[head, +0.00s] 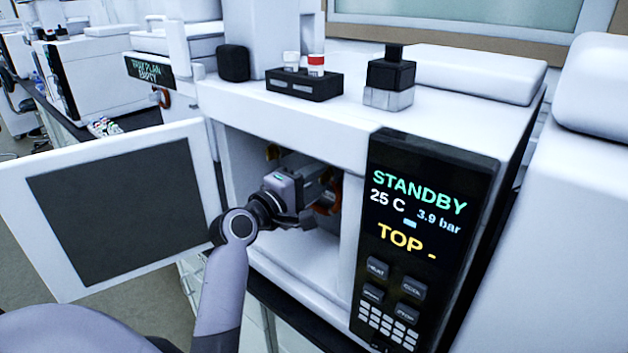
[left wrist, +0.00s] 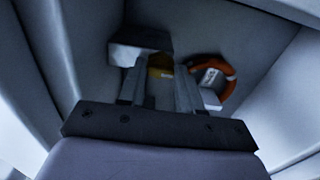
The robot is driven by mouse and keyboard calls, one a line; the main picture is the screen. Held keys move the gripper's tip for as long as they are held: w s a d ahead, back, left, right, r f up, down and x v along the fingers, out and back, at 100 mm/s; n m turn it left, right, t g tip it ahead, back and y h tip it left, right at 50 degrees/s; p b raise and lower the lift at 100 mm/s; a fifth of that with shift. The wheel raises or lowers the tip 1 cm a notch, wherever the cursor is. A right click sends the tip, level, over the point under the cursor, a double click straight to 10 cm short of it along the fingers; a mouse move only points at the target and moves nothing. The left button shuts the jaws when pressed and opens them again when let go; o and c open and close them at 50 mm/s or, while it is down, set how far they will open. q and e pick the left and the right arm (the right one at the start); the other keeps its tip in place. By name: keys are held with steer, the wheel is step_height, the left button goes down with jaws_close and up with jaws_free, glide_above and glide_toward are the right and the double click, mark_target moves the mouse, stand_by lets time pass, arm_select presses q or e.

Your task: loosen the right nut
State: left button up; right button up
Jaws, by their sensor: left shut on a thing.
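My left gripper (head: 322,188) reaches into the open compartment of the white instrument (head: 290,258). In the left wrist view its fingers (left wrist: 160,88) are shut on a brass-yellow nut (left wrist: 160,66), of which only a small part shows between them. In the head view the gripper body hides the held nut. My right gripper is not in view.
An orange ring of tubing (left wrist: 229,82) lies close beside the right finger. The compartment door (head: 110,215) stands open at the left. The display panel (head: 415,225) reads "STANDBY", "25 C", "3.9 bar" and "TOP -". A black vial rack (head: 303,85) stands on top.

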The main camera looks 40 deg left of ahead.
arm_select(q)
steer(key=o, duration=1)
steer(key=shift+o, duration=0.2)
steer(key=shift+s, duration=0.1)
